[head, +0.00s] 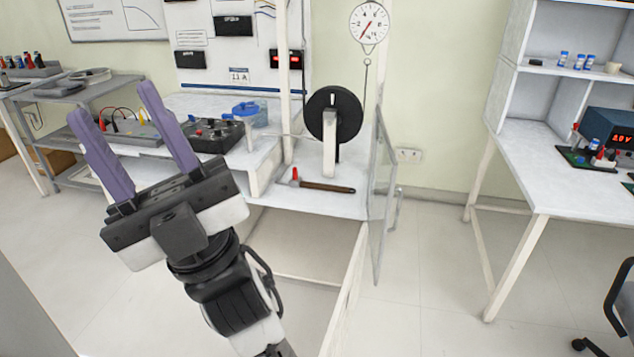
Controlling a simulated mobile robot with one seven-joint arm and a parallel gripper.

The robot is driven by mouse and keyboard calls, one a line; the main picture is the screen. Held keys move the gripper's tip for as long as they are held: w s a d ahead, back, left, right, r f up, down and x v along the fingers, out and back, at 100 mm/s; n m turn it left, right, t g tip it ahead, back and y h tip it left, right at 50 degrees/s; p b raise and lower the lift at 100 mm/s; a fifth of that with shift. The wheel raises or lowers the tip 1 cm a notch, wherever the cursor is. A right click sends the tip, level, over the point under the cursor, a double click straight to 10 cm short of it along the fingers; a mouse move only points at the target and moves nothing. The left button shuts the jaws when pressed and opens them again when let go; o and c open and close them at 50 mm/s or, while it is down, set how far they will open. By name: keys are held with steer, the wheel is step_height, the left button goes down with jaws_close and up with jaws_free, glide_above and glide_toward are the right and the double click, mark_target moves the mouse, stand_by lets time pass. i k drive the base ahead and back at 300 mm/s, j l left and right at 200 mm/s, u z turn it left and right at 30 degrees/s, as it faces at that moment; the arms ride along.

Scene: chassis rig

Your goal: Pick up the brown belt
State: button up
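A long, thin brown item (325,186) with a red piece at its left end lies flat on the white bench (345,206), near its front edge. It looks more like a handled tool than a belt; I cannot tell for sure, and no other brown belt is clear in view. My gripper (111,102), with two purple fingers, is open and empty at the left. It is up and to the left of the brown item, well apart from it.
A black wheel (333,114) on a white post stands behind the brown item, with a dial scale (369,23) hanging above right. A black box (212,135) and blue-lidded container (250,113) sit left. A grey mesh panel (383,195) edges the bench's right side.

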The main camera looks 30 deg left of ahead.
mark_target(315, 185)
steer(key=i+j, duration=0.15)
steer(key=j, duration=0.35)
steer(key=i+j, duration=0.15)
steer(key=j, duration=0.4)
steer(key=i+j, duration=0.1)
steer(key=j, duration=0.4)
steer(key=i+j, duration=0.15)
steer(key=j, duration=0.35)
steer(key=i+j, duration=0.15)
steer(key=j, duration=0.4)
steer(key=i+j, duration=0.15)
steer(key=j, duration=0.35)
steer(key=i+j, duration=0.15)
steer(key=j, duration=0.35)
steer(key=i+j, duration=0.1)
steer(key=j, duration=0.45)
steer(key=i+j, duration=0.1)
steer(key=i, duration=0.45)
